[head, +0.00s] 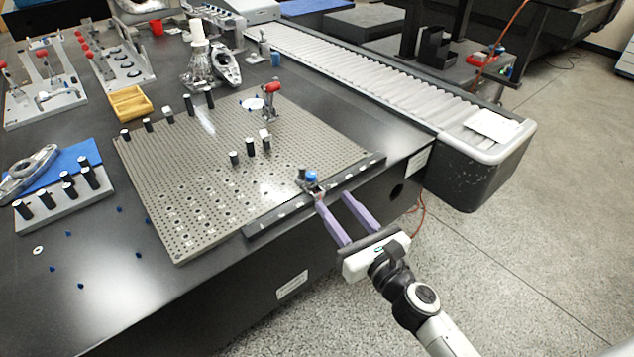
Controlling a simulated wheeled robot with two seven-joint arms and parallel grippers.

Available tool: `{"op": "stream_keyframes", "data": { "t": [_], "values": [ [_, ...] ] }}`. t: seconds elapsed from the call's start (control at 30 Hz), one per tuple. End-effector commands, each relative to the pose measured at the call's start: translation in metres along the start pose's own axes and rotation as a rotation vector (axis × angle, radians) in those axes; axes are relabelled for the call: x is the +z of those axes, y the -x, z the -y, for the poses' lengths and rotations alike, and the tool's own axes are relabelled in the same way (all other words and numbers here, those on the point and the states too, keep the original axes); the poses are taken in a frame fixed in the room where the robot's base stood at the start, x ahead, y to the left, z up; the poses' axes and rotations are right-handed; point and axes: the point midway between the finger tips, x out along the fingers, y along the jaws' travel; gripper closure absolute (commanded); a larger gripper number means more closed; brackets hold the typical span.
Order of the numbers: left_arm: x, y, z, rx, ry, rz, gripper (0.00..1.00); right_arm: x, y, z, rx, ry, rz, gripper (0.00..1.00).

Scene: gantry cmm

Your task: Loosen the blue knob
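The blue knob (312,177) sits on a small clamp at the front right edge of the perforated grey plate (215,210), which lies on the black table. My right gripper (332,198) has two purple fingers spread apart with an empty gap between them. Its fingertips are just in front of the knob, at the plate's edge. The left fingertip looks very near the knob's clamp; I cannot tell whether it touches. My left gripper is not in view.
A red-handled clamp (270,97) and several black pins with white tops stand on the plate. A roller conveyor (345,75) runs along the right. A pin block (65,195), a wooden tray (130,103) and toggle clamp fixtures lie left and back.

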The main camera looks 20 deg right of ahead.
Motion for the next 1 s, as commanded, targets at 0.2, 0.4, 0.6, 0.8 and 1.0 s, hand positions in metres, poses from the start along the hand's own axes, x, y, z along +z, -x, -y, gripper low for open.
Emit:
{"op": "stream_keyframes", "data": {
  "t": [0.2,0.4,0.6,0.8,1.0],
  "values": [
    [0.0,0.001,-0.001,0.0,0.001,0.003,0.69,0.002,-0.042,0.0,0.002,0.006,0.003,0.61],
    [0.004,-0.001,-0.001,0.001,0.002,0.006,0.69,0.001,-0.074,-0.001,0.001,0.007,0.002,0.61],
    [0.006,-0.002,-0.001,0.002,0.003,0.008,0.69,0.0,-0.089,-0.001,0.002,0.008,0.001,0.61],
    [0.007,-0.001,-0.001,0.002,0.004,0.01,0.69,0.0,-0.091,-0.001,0.002,0.008,0.0,0.61],
    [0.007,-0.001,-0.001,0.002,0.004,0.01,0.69,0.001,-0.091,-0.001,0.002,0.008,0.0,0.8]
  ]
}}
